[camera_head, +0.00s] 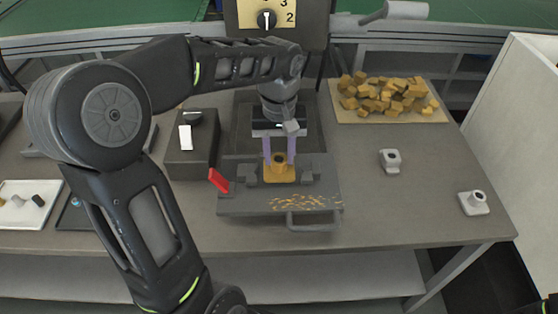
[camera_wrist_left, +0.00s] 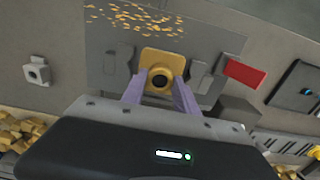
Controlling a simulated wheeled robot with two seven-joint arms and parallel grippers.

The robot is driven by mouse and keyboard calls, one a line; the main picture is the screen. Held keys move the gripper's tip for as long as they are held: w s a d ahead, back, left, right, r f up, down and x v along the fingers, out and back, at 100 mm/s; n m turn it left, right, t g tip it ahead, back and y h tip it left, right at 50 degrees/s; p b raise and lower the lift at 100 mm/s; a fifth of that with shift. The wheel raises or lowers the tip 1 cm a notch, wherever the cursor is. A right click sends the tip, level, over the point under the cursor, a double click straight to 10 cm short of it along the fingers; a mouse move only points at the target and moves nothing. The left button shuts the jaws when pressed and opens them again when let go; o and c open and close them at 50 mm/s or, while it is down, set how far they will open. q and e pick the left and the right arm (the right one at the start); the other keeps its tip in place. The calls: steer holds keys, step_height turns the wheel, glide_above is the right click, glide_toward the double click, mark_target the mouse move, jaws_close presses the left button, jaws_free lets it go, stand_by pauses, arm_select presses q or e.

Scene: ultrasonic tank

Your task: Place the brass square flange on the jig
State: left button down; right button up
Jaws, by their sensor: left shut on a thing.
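The brass square flange (camera_head: 279,174) has a square base and a round raised hub with a dark bore. It also shows in the wrist view (camera_wrist_left: 162,56). My left gripper (camera_head: 279,156) comes down from above, its two purple fingers shut on the hub from both sides. The jig (camera_head: 240,204) is a grey plate with dark blocks left and right of the flange and a red lever (camera_head: 219,181) at its left. The flange is upright between those blocks, over or on the plate; I cannot tell whether its underside touches.
Brass chips (camera_head: 300,202) lie on the jig plate's front. Two grey flanged parts (camera_head: 390,160) (camera_head: 474,203) stand on the table's right. A tray of brass cubes (camera_head: 432,116) is at the back right. A dark box (camera_head: 190,158) stands left of the jig.

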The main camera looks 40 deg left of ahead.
mark_target(279, 160)
arm_select(q)
steer(key=shift+f, duration=1.3)
steer(key=shift+f, duration=0.15)
steer(key=c, duration=0.9)
jaws_free()
steer(key=shift+c, duration=0.2)
step_height(279, 160, up, 12)
